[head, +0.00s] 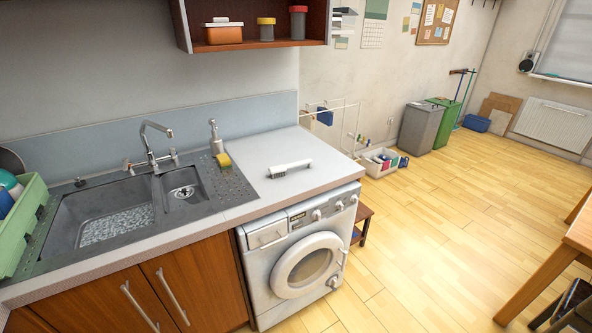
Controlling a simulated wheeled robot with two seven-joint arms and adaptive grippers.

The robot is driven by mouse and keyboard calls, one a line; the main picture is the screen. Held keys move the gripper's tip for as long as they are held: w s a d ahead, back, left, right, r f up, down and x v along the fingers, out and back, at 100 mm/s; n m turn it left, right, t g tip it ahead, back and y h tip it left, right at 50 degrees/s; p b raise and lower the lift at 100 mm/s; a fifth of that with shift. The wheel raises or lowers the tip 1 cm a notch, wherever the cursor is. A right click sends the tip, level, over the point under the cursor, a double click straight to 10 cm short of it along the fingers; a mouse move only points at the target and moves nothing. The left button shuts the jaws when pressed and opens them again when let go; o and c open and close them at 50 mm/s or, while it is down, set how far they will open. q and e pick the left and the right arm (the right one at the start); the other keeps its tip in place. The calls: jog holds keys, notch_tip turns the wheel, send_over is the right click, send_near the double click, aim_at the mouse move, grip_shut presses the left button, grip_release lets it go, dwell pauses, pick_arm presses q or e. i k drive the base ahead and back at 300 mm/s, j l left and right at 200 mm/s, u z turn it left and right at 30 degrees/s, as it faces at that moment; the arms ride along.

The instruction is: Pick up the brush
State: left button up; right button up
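A brush (290,168) with a white handle and dark bristles lies on the light countertop (262,157), right of the sink and above the washing machine. Its handle points right and its bristle end is at the left, with nothing touching it. Neither of my grippers shows in the head view.
A yellow sponge (224,160) and a soap bottle (216,137) stand by the sink (110,212), left of the brush. A green dish rack (20,228) is at the far left. An open shelf (255,44) hangs above the counter.

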aim_at(275, 171)
jog(key=i+l, duration=0.2)
jog(key=l, duration=0.2)
jog(key=i+l, duration=0.25)
jog(key=l, duration=0.15)
jog(key=i+l+z, duration=0.1)
jog(key=l, duration=0.25)
jog(key=i+l, duration=0.35)
